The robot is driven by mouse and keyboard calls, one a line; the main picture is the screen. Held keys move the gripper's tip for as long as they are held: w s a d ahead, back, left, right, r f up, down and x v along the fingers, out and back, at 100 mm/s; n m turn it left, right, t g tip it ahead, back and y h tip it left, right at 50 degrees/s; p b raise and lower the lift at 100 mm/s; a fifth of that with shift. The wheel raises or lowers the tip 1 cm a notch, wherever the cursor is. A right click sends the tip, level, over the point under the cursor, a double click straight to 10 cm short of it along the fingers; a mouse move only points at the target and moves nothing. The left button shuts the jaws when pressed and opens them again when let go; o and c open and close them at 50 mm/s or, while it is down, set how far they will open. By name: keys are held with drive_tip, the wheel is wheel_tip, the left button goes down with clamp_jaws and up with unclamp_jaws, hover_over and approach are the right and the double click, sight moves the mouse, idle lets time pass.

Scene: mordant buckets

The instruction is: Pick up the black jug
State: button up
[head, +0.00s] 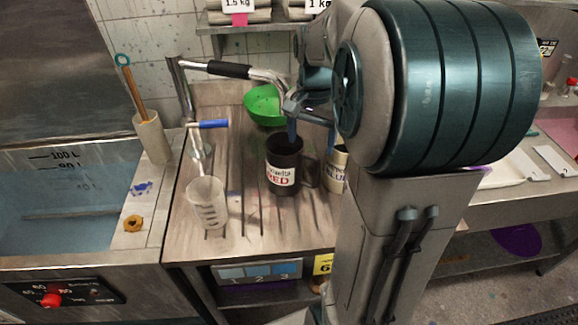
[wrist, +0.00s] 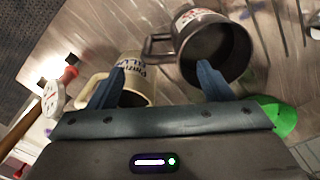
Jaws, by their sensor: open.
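The black jug (head: 284,165) stands upright on the grooved wooden drainboard, with a white label reading RED facing the front. Its handle is on its right side in the head view. In the wrist view the black jug (wrist: 186,50) shows its open mouth, and its handle points left. My gripper (wrist: 160,85) is open and empty above it. The right finger overlaps the jug's rim in the picture, the left finger overlaps a cream jug (wrist: 142,62), and the black handle lies between. In the head view my gripper (head: 311,134) is just above the jug, partly hidden by my arm.
The cream jug (head: 339,160), labelled BLUE, stands close to the right of the black jug. A green bowl (head: 264,104) is behind. A clear measuring beaker (head: 207,204) stands front left. A tap (head: 228,70) arches behind. A water tank (head: 70,215) is at the left.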

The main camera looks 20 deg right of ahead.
sight(294, 169)
wheel_tip(294, 169, down, 8)
drive_tip(key=shift+d+f+p, duration=0.15)
drive_tip(key=shift+f+p, duration=0.1)
drive_tip(key=shift+p, duration=0.2)
drive_tip(key=c, duration=1.3)
drive_tip(key=shift+w+r, duration=0.1)
clamp_jaws()
drive_tip(key=shift+r, duration=0.1)
